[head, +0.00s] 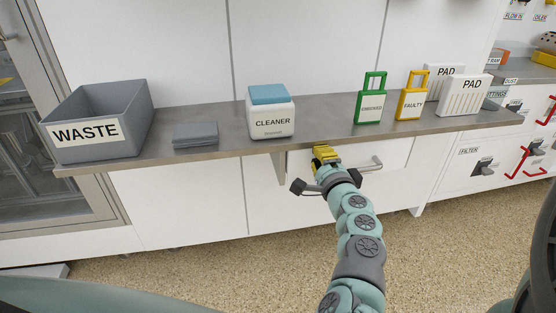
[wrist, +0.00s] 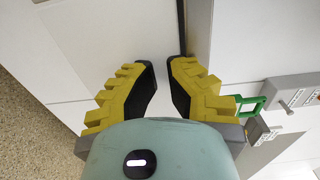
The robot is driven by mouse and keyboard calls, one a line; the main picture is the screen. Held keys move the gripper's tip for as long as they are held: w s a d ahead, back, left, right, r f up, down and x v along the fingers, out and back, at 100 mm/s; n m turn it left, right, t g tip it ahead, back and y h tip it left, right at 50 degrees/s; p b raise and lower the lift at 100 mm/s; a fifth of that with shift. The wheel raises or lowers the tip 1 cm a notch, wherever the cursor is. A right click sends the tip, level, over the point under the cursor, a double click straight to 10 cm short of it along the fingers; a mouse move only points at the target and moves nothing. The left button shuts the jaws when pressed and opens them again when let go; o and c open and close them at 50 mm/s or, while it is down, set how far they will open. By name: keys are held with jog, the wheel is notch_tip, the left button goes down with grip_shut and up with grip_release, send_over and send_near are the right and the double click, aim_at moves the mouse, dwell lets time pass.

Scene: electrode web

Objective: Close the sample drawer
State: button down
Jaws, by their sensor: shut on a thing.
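A white drawer front (head: 397,150) with a silver bar handle (head: 375,164) sits under the grey shelf in the head view. I cannot tell how far the drawer stands out. My gripper (head: 325,155) is at the left part of the handle, with its yellow fingers pointing toward the drawer front. In the wrist view the black pads of my gripper (wrist: 163,85) are a little apart, and white panels lie beyond them. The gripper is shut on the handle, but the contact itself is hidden.
The shelf (head: 210,150) above holds a grey WASTE bin (head: 100,105), a CLEANER box (head: 270,115), a green tag (head: 370,105), a yellow FAULTY tag (head: 412,100) and PAD boxes (head: 465,95). A bracket (head: 278,165) is left of my gripper. The speckled floor (head: 220,275) in front is clear.

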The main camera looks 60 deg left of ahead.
jog(key=shift+w+r, duration=0.1)
dwell(0.3)
jog(key=v, duration=0.8)
dwell(0.4)
